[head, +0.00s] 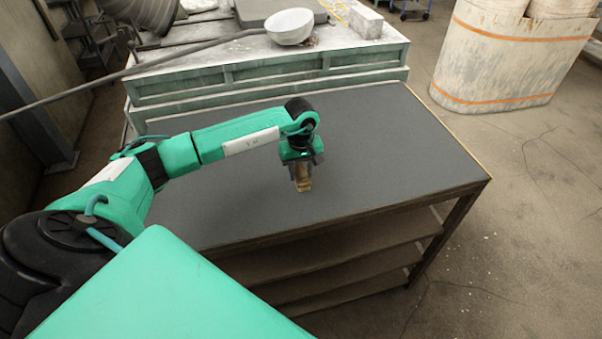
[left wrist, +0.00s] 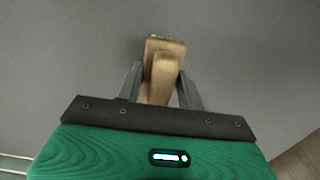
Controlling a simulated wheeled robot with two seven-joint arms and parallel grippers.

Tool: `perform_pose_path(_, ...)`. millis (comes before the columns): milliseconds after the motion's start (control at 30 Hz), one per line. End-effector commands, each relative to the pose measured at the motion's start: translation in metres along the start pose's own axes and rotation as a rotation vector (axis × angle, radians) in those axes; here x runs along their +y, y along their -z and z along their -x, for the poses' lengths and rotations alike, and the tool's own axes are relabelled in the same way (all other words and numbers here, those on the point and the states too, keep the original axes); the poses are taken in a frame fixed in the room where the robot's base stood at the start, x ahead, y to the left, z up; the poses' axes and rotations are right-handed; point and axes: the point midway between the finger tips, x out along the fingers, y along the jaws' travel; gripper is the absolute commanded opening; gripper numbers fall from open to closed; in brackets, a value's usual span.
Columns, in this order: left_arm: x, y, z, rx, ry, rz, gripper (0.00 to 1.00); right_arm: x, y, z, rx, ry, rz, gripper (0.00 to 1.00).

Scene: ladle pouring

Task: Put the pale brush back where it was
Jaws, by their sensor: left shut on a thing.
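The pale brush (head: 303,180) is a small tan, wooden-looking piece, seen below my left gripper (head: 300,170) in the head view. In the left wrist view the brush (left wrist: 163,62) stands out between the two grey fingers of my left gripper (left wrist: 160,88), which is shut on it. The brush is over the dark grey table top (head: 370,150), towards its front edge. I cannot tell whether the brush touches the table. Part of the brush is hidden by the gripper. My right gripper is not in view.
The table top is otherwise bare, with free room to the right and behind the gripper. Open shelves (head: 340,255) sit below it. Behind stands a green-grey bench (head: 270,75) with a white bowl (head: 290,27). A large pale container (head: 500,60) stands at the back right.

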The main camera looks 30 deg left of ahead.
Motion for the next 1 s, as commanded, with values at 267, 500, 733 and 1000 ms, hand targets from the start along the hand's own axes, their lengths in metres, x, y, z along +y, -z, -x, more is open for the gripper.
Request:
perform_pose_path(267, 0.0, 0.0, -0.024, 0.001, 0.0, 0.001, 0.13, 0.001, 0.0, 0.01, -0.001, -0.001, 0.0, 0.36)
perform_pose_path(500, 0.0, 0.0, -0.028, 0.001, -0.001, 0.001, 0.13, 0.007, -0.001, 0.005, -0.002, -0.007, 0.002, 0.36)
perform_pose_path(733, 0.0, 0.0, -0.027, 0.0, 0.0, 0.001, 0.59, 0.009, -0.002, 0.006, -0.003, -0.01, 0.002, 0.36)
perform_pose_path(1000, 0.0, 0.0, -0.025, 0.0, 0.0, 0.001, 0.59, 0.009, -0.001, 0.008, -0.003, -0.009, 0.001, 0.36)
